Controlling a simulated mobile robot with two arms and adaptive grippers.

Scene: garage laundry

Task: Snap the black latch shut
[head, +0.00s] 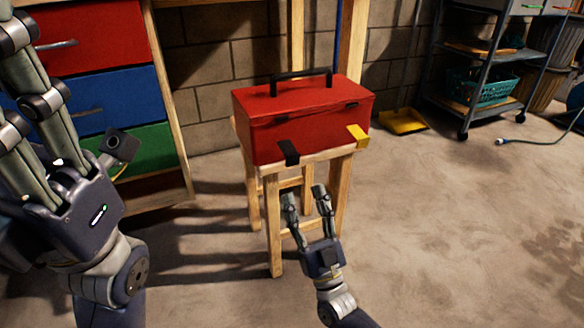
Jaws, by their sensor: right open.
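A red toolbox (262,135) with a black top handle sits with its lid down on a small wooden stool (274,215). The black latch (288,152) is low on the left of its front face and appears swung down and outward, apart from the dark fitting near the lid edge. A yellow latch (357,136) juts out on the right of the same face. My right gripper (305,194) is open and empty, below and in front of the black latch, fingers pointing up toward the box. My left gripper (32,105) is large at the left edge, its fingertips not clearly shown.
A drawer cabinet (110,90) with red, blue and green fronts stands at left. A wheeled rack (470,75) with a teal basket (485,87) stands at back right, near a yellow dustpan (403,121). The concrete floor right of the stool is clear.

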